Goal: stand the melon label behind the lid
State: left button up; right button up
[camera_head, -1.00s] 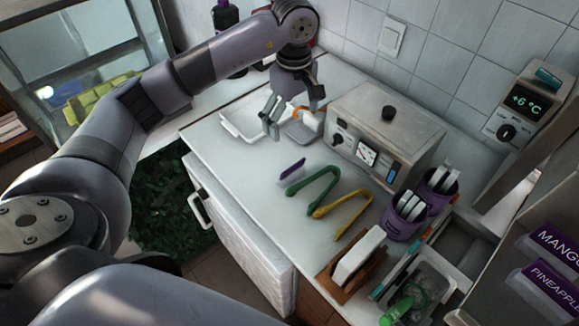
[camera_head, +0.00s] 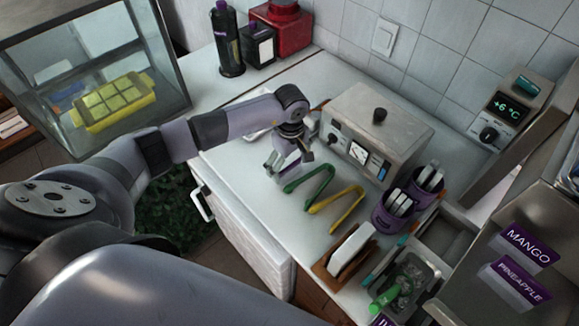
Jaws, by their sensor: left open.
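My left gripper (camera_head: 275,172) is open, low over the white counter, with its fingers pointing down just left of the green tongs (camera_head: 305,179). A small purple label lay at this spot a second ago; it is now hidden or cannot be told apart from the gripper, and I cannot read which label it is. A purple mango label (camera_head: 527,244) and a purple pineapple label (camera_head: 516,283) stand at the right. I cannot tell for sure which part is the lid; the steel box (camera_head: 385,125) has a black knob (camera_head: 380,115) on top. My right gripper is not in view.
Yellow tongs (camera_head: 336,198) lie right of the green ones. Purple cups (camera_head: 390,218) with white-topped contents stand beyond. A wooden holder (camera_head: 326,268) with a white slab is at the counter's front edge. My left arm covers most of a white tray (camera_head: 252,133).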

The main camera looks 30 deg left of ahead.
pick_arm(q)
jog(key=shift+f, duration=0.9)
jog(key=shift+c, duration=0.2)
jog(key=c, duration=1.3)
jog(key=shift+c, duration=0.2)
jog(key=shift+w+r, duration=0.1)
jog(key=shift+r, duration=0.05)
